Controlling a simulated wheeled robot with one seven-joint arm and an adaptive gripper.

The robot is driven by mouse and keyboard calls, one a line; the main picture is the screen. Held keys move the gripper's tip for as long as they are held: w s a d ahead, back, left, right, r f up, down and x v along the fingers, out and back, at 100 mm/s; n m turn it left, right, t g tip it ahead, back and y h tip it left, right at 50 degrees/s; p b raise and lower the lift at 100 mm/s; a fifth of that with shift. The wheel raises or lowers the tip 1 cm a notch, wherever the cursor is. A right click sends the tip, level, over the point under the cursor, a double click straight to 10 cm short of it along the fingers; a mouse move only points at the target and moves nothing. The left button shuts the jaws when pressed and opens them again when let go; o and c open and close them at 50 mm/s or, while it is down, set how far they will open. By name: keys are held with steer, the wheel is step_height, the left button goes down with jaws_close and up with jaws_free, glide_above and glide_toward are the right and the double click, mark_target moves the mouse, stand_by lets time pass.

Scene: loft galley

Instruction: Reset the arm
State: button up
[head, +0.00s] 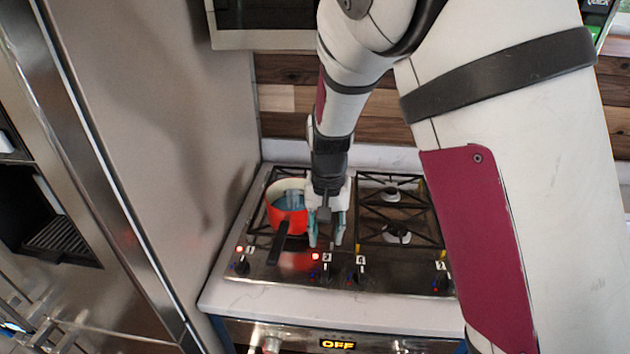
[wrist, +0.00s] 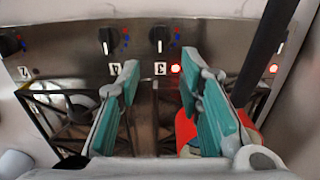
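My gripper (head: 327,232) hangs over the stove, just behind the row of knobs and to the right of a red pot. In the wrist view its two teal fingers (wrist: 160,95) stand apart with nothing between them. My arm reaches down from the upper right of the head view. The red pot (head: 287,212) sits on the left burners with its dark handle (head: 277,243) pointing to the front. It shows partly behind a finger in the wrist view (wrist: 186,130).
The gas stove (head: 385,275) has black grates and several front knobs; red lights glow beside two of them. A tall fridge (head: 150,130) stands close on the left. A wood-plank wall (head: 285,98) is behind. The right burners (head: 397,232) are empty. The oven display (head: 338,345) reads OFF.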

steer(key=s+d+r+n+t, duration=0.1)
steer(key=s+d+r, duration=0.25)
steer(key=r, duration=0.25)
steer(key=s+d+r+t+y+b, duration=0.1)
steer(key=s+d+r+t, duration=0.15)
steer(key=s+r, duration=0.35)
steer(key=s+d+r+n, duration=0.1)
steer(key=s+d+r, duration=0.2)
steer(key=r, duration=0.4)
steer(key=s+d+r+t+h+b, duration=0.1)
steer(key=s+d+t, duration=0.1)
steer(key=s, duration=0.6)
steer(key=shift+d+r, duration=0.25)
steer(key=shift+d, duration=0.45)
